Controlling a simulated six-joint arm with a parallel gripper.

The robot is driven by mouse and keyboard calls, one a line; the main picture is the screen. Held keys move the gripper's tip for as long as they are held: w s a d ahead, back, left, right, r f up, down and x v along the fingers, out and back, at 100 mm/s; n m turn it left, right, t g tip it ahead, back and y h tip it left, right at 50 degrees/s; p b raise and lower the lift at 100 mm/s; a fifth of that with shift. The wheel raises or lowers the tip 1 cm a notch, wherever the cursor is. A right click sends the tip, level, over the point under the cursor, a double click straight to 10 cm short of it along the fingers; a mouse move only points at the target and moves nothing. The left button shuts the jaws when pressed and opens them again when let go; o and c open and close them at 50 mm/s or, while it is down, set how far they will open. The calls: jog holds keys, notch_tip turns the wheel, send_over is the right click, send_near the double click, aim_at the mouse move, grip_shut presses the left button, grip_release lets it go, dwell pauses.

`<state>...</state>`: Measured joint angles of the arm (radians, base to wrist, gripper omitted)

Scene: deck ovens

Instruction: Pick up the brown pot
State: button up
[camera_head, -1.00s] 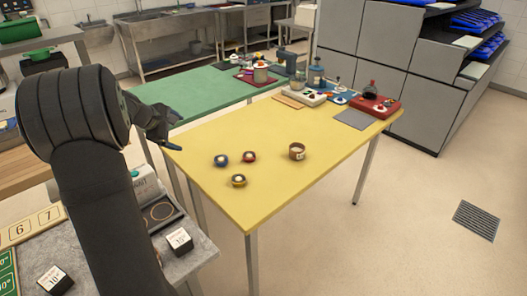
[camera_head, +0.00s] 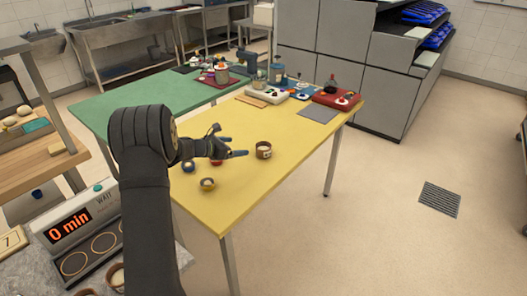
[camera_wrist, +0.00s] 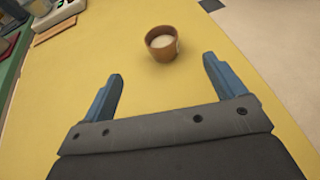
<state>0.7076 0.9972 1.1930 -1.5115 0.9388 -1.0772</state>
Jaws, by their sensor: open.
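The brown pot (camera_head: 264,150) stands upright on the yellow table (camera_head: 240,190), with a pale filling and a light label on its side. The pot is not touched by either finger.
A small yellow-rimmed pot (camera_head: 207,184), a blue one (camera_head: 189,167) and a partly hidden red one (camera_head: 216,162) are on the table left of the brown pot. A grey mat (camera_head: 319,114), a red box (camera_head: 336,97) and a white scale (camera_head: 267,95) are at the far end.

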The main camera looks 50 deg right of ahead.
aim_at(264, 146)
jog(key=x, duration=0.6)
jog(key=f+x, duration=0.1)
jog(key=x, duration=0.5)
jog(key=shift+a+f, duration=0.1)
jog(key=shift+a, duration=0.05)
jog(key=shift+x, duration=2.8)
jog(key=shift+r, duration=0.2)
jog(key=c, duration=1.2)
jog(key=shift+r, duration=0.15)
